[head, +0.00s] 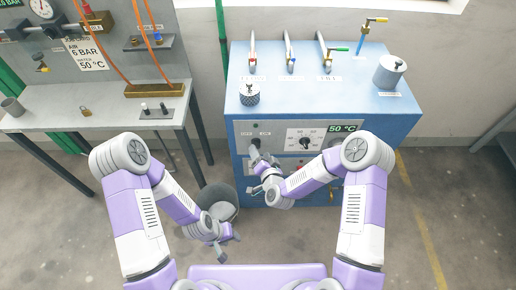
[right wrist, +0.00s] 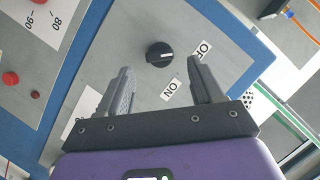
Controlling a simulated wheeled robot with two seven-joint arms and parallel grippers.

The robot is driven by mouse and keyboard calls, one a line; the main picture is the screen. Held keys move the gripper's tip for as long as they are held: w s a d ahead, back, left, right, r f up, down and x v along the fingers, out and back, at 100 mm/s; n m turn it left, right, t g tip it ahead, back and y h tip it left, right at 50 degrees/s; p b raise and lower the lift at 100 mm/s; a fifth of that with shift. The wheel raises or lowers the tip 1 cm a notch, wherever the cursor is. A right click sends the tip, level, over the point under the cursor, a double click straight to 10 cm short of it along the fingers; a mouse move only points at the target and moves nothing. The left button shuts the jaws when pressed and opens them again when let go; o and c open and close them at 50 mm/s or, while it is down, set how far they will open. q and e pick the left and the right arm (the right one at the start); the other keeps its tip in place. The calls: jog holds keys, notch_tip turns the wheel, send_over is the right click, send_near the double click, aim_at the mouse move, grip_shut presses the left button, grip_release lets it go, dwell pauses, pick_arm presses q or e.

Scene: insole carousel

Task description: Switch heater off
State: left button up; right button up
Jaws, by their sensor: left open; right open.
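The black heater switch knob (right wrist: 160,54) sits on the grey panel in the right wrist view, beside an OFF label (right wrist: 201,50) and an ON label (right wrist: 171,89). A small pale mark shows on the knob, but I cannot tell surely which label it points to. My right gripper (right wrist: 160,72) is open, with one finger on each side of the knob in the picture; contact is not visible. In the head view my right gripper (head: 257,168) is at the left of the blue cabinet's front. My left gripper (head: 226,242) is open and empty, low over the floor.
The blue cabinet (head: 400,115) carries a dial (head: 306,143), a green 50 °C display (head: 342,128), taps and a metal knob on top. A dark bucket (head: 228,211) stands on the floor near my left gripper. A grey workbench (head: 50,118) is at left.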

jog(key=shift+v, duration=1.45)
jog(key=s+d+f+n+g, duration=0.1)
jog(key=s+f+g, duration=0.3)
jog(key=s, duration=0.4)
jog(key=s+d+f+n+g, duration=0.1)
jog(key=s+d+f+g, duration=0.2)
jog(key=s+f+g, duration=0.2)
jog(key=s+d+f+n+g, duration=0.1)
jog(key=s+d+f+g, duration=0.2)
jog(key=s, duration=0.8)
jog(key=shift+f+g, duration=0.9)
jog(key=shift+f, duration=0.05)
